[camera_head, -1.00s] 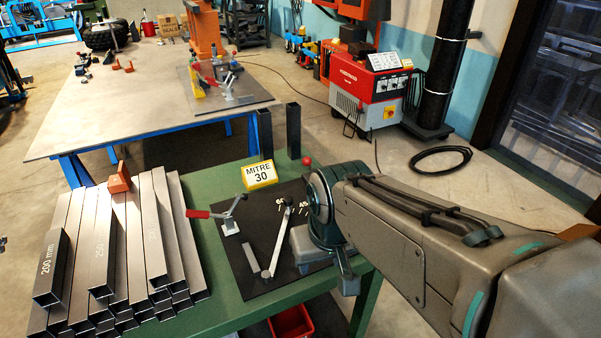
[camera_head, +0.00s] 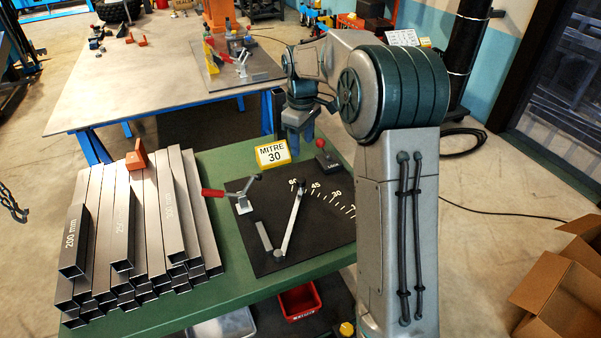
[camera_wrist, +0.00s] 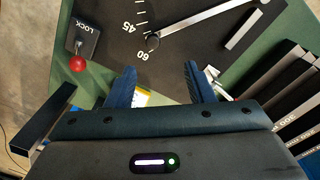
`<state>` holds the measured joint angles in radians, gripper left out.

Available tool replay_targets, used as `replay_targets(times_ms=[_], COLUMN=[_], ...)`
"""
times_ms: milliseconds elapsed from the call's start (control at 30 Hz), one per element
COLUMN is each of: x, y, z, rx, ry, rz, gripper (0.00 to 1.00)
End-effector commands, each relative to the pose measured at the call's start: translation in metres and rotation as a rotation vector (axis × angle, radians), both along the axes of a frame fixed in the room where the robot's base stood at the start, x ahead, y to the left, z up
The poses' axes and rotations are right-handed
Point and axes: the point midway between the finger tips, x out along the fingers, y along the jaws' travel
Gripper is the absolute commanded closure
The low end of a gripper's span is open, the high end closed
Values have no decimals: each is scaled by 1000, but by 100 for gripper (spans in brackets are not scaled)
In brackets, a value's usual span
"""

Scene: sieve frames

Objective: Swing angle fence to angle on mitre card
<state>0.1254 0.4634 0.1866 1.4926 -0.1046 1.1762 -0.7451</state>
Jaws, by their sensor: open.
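The angle fence (camera_head: 291,222) is a silver bar on a black plate (camera_head: 262,265). Its dark-knobbed tip lies between the 60 and 45 marks of the white scale; the fence also shows in the wrist view (camera_wrist: 205,22). The yellow mitre card (camera_head: 272,154) reads "MITRE 30" and stands behind the plate. A lock lever (camera_head: 327,161) with a red knob sits at the scale's back edge; it also shows in the wrist view (camera_wrist: 85,42). My gripper (camera_wrist: 158,78) is open and empty, above the card; the card (camera_wrist: 141,98) shows partly between its blue fingers.
A red-handled clamp (camera_head: 241,200) and a small grey bar (camera_head: 264,236) are on the plate's left side. Stacked steel tubes (camera_head: 145,220) fill the bench's left. Dark upright tubes (camera_head: 273,113) stand behind the card. My arm hides the plate's right side.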

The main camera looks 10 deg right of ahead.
Motion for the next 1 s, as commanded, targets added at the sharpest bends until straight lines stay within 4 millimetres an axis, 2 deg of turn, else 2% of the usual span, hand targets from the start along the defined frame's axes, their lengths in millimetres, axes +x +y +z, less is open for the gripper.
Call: replay_targets(times_ms=[33,133,367,800,1000], x=[9,19,24,23,24], y=[-1,-2,-3,-2,-3], z=[-5,-11,-28,-116,-142], rx=[5,10,13,13,12], ry=[8,15,23,24,21], rz=[20,52,71,70,69], gripper=[52,52,52,52,52])
